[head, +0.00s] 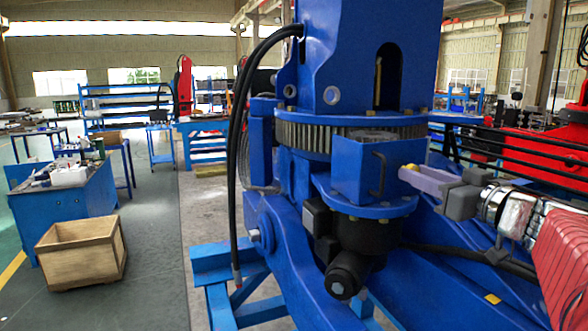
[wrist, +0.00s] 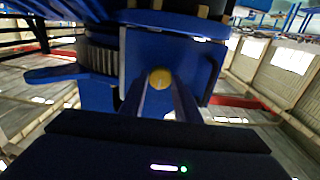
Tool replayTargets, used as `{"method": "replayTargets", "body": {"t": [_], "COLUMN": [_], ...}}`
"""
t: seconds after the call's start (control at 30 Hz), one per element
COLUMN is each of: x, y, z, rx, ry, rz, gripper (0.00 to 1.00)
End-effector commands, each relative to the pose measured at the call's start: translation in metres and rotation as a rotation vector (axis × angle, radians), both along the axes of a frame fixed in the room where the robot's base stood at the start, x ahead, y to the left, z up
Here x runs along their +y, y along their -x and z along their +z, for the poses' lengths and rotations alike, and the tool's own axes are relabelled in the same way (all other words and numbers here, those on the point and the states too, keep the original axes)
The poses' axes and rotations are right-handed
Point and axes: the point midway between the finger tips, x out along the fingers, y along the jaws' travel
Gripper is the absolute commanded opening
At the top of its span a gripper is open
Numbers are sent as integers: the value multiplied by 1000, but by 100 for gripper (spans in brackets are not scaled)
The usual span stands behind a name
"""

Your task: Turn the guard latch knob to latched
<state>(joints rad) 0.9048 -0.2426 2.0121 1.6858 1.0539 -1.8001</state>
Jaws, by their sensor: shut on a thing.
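The guard latch knob is a small round yellow knob (wrist: 160,77) on the face of a blue guard box, in the middle of the wrist view. In the head view a bit of the yellow knob (head: 411,167) shows at the fingertips. The blue guard box (head: 350,172) has a bar handle on its front and sits below the toothed ring. My gripper (head: 405,174) reaches in from the right and is shut on the knob. In the wrist view its two fingers (wrist: 160,90) run up to either side of the knob. The knob's pointing direction cannot be made out.
The blue crane column (head: 365,50) stands above the toothed ring (head: 300,137). Black hoses (head: 237,140) hang on its left. A dark motor (head: 350,235) sits below the guard.

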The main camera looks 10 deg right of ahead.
Motion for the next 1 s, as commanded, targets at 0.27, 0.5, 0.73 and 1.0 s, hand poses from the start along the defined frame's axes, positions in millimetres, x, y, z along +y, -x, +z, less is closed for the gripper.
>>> {"method": "replayTargets", "body": {"t": [0.27,0.5,0.73,1.0], "x": [-2,-1,-2,-2], "y": [0,0,0,0], "z": [0,0,0,-1], "rx": [2,13,33,67], "ry": [-16,-92,-242,-484], "rz": [-3,-3,-2,-2], "gripper": [7,7,7,7]}}
